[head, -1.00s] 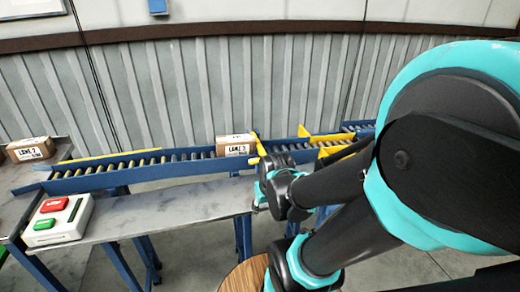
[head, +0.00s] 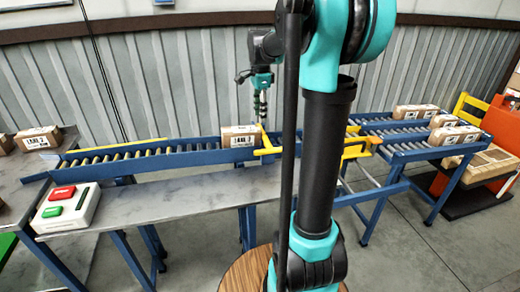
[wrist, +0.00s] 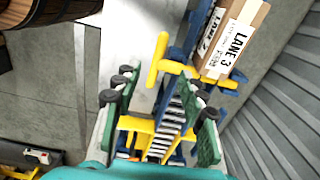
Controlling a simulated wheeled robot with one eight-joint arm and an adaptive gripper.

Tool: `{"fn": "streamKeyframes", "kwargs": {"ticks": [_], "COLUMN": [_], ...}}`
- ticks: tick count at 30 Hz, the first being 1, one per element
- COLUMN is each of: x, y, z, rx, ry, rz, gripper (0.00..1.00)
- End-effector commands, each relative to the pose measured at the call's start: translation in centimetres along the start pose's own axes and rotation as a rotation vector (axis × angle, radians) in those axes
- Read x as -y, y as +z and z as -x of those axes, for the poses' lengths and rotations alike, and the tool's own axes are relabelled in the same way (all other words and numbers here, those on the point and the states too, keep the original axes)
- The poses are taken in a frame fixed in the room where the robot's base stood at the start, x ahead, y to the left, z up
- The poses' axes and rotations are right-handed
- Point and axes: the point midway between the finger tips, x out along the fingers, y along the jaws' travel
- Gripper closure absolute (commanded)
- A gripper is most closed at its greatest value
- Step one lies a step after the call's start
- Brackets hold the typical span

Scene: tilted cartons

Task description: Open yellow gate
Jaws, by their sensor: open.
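The yellow gate (head: 266,151) is on the roller conveyor, at the right side of a brown carton (head: 240,136). In the wrist view the yellow gate (wrist: 165,65) shows as a bar with a post, beside the carton labelled LANE 3 (wrist: 235,40). My gripper (head: 261,103) hangs above the conveyor close to the gate. In the wrist view my gripper (wrist: 158,107) has its green fingers spread wide, with nothing held. The gate appears beyond the fingertips, apart from them. In the head view my arm hides part of the conveyor right of the gate.
Another yellow frame (head: 360,143) stands on the conveyor farther right. Several cartons (head: 415,112) rest on the rollers at the right. A button box (head: 67,206) sits on the grey table (head: 170,208) in front. The corrugated wall (head: 180,85) stands behind the conveyor.

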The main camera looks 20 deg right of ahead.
Motion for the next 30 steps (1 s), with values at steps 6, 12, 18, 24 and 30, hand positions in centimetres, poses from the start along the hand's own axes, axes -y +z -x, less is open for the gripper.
{"fn": "streamKeyframes", "kwargs": {"ticks": [6, 12, 18, 24, 30], "x": [0.8, 0.7, 0.6, 0.6, 0.5], "y": [-0.2, -0.2, -0.2, -0.2, -0.2], "z": [-0.1, -3.2, -7.2, -11.2, -14.5], "rx": [0.001, 0.001, 0.001, 0.001, 0.001], "ry": [0.014, 0.013, 0.013, 0.013, 0.013], "rz": [-0.065, -0.062, -0.061, -0.061, -0.060], "gripper": [0.59, 0.59, 0.59, 0.59, 0.59]}}
